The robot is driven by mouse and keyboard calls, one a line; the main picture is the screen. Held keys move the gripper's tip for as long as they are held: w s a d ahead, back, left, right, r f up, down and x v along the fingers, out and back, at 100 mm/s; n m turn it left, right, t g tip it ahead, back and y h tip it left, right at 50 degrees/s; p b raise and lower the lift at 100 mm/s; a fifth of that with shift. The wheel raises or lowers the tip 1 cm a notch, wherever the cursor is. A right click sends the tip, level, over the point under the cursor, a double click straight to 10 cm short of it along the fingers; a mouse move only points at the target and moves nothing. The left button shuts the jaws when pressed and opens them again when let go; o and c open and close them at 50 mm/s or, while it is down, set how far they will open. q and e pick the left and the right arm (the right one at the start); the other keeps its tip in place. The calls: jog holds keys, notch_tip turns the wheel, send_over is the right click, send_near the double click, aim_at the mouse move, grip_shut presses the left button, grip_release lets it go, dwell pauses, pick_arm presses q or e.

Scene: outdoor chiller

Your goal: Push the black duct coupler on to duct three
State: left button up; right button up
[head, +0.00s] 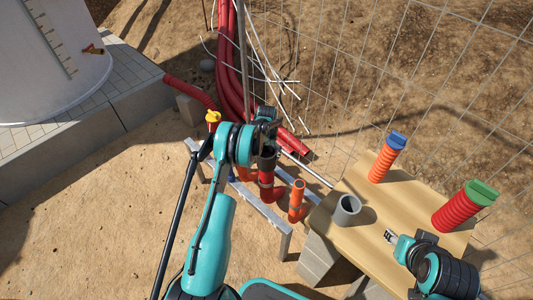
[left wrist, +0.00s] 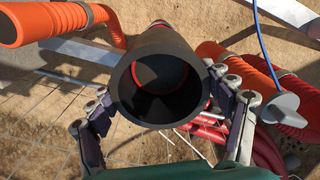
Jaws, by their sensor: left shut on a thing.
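The black duct coupler (head: 267,159) is a dark, open tube, roughly upright above an orange-red duct (head: 267,181) in the metal frame. My left gripper (head: 268,142) is shut on it from above. In the left wrist view I look into the open end of the coupler (left wrist: 122,95), with a finger on either side. Orange-red shows inside its bore, so it appears lined up with or around a duct end; how deep it sits I cannot tell. No duct number is readable. My right gripper (head: 390,237) is over the wooden board; its jaw opening is unclear.
A shorter orange duct (head: 297,200) stands right of the coupler, and a yellow-topped one (head: 212,119) left. The wooden board (head: 390,262) carries a grey tube (head: 346,209) and two corrugated ducts with blue (head: 397,140) and green (head: 482,192) caps. Wire fencing stands behind.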

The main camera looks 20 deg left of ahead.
pick_arm(q)
jog(key=shift+f, duration=0.15)
jog(key=o, duration=1.7)
notch_tip(320, 180, up, 7)
jog(key=p, duration=0.3)
